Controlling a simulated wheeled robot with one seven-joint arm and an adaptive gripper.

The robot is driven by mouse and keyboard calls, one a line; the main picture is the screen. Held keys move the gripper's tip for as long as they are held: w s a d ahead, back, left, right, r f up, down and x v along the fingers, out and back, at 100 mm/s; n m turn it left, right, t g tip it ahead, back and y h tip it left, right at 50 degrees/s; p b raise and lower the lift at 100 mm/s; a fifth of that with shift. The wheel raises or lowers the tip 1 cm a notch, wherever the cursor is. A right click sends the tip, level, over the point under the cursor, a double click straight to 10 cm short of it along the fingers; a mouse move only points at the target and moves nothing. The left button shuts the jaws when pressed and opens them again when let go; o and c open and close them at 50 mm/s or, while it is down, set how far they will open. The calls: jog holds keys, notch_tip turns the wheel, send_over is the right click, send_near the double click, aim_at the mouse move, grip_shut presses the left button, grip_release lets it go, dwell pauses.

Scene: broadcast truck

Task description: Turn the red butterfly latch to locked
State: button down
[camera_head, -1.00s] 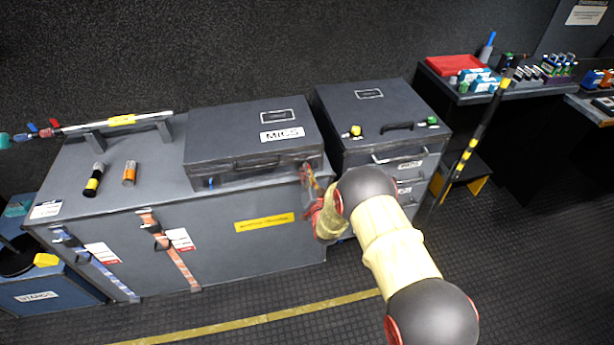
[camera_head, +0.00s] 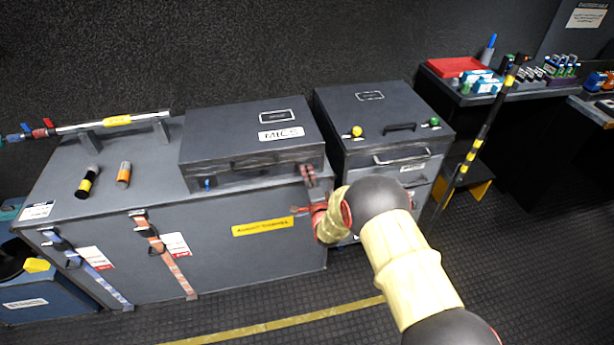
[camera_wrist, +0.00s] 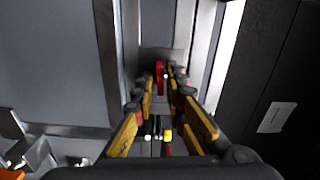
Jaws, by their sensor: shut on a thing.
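The red butterfly latch (camera_wrist: 160,75) shows in the wrist view as a small upright red piece between my fingertips. My gripper (camera_wrist: 165,80) is shut on it. In the head view my gripper (camera_head: 308,176) is at the right front corner of the dark case labelled MICS (camera_head: 250,140), and the latch itself cannot be made out there. A blue latch (camera_head: 208,184) sits at the left end of the same case front. The latch's exact angle is hard to read.
The MICS case lies on a large grey trunk (camera_head: 210,245) with strapped front. A drawer cabinet (camera_head: 375,115) stands close on the right of my gripper. A striped pole (camera_head: 478,145) leans farther right. The floor in front (camera_head: 250,310) is clear.

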jog(key=shift+m, duration=0.7)
jog(key=c, duration=2)
grip_release()
jog(key=shift+d, duration=0.1)
jog(key=shift+s, duration=0.1)
jog(key=v, duration=1.1)
jog(key=shift+s, duration=0.35)
jog(key=shift+d, duration=0.1)
